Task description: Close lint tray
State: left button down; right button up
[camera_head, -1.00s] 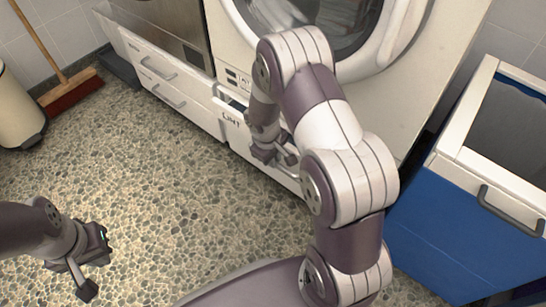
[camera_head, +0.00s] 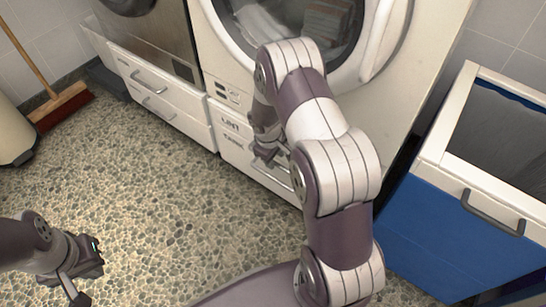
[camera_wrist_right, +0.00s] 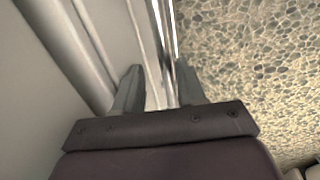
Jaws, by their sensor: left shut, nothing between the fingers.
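The lint tray (camera_head: 234,153) is a white drawer front with a dark label below the white machine, and it looks about flush with it. Its metal handle bar (camera_head: 270,179) runs along the front. My right gripper (camera_head: 270,157) is at the tray front, partly hidden by my own arm. In the right wrist view my right gripper (camera_wrist_right: 160,68) is open, its two fingers apart with a metal bar (camera_wrist_right: 168,50) running between them. I cannot tell whether a finger touches the bar. My left gripper (camera_head: 82,285) is shut and empty over the floor at lower left.
A white machine (camera_head: 400,110) with a round glass door stands above the tray. White drawers (camera_head: 150,92) with handles are to the left. A blue bin (camera_head: 430,235) with a white rim stands right. A broom (camera_head: 60,105) leans at far left. The speckled floor is clear.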

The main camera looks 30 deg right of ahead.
jog(key=shift+a+r, duration=0.1)
notch_tip(320, 180, up, 12)
jog(key=s+a+p, duration=0.1)
jog(key=a+p, duration=0.1)
jog(key=p, duration=0.5)
jog(key=shift+r, duration=0.15)
